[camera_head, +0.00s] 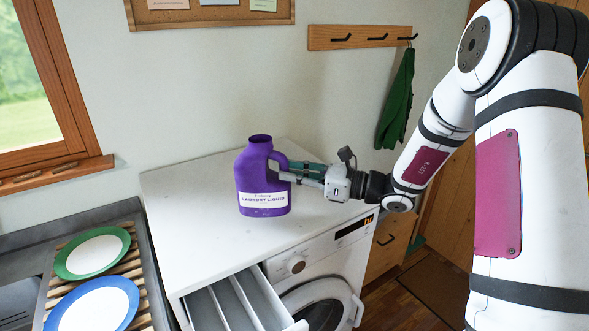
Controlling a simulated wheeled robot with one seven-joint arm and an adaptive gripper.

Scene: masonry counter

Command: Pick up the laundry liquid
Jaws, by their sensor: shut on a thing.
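The laundry liquid (262,177) is a purple jug with a white label and an open neck. It is upright over the white top of the washing machine (190,195), and I cannot tell whether its base touches that top. My gripper (282,172) comes in from the right and is shut on the jug at its right, handle side. Part of the handle and the far fingertip are hidden.
The machine's detergent drawer (240,303) is pulled out at the front, and its round door (322,305) stands below. Two plates lie on a wooden rack (135,262) at left. A green cloth (396,100) hangs from a wall hook rail (350,36).

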